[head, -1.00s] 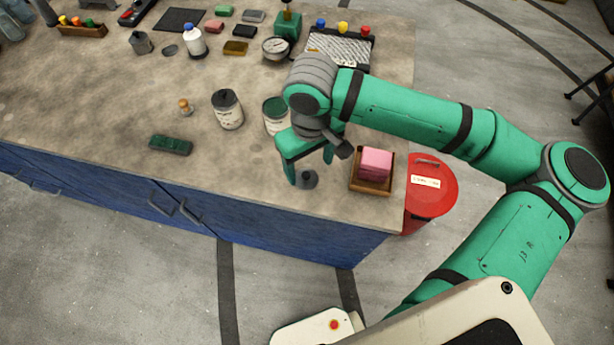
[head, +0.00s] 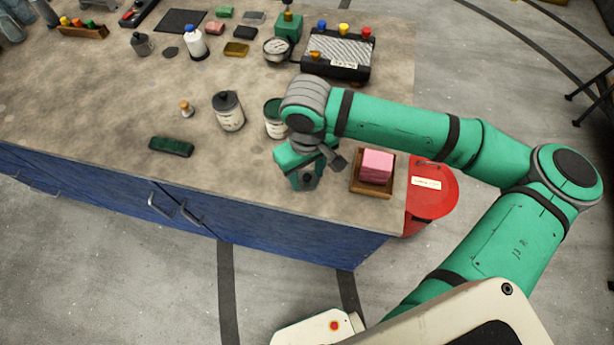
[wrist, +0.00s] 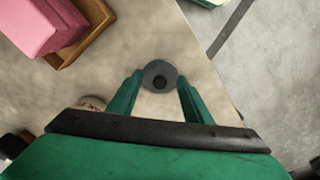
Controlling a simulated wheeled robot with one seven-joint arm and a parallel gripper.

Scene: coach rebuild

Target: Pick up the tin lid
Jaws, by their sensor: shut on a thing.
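The tin lid (wrist: 158,66) is a small grey disc with a dark round knob. In the wrist view it sits between the tips of my two green fingers. My gripper (wrist: 160,80) is shut on it, close over the bench top. In the head view my gripper (head: 305,183) is near the bench's front edge and largely covers the lid. I cannot tell whether the lid still touches the bench.
A wooden tray (head: 358,184) with a pink block (head: 377,165) stands just right of my gripper. An open tin (head: 275,128) and a lidded tin (head: 228,115) stand behind and left. A dark green block (head: 171,146) lies further left. A red bin (head: 433,190) stands beside the bench.

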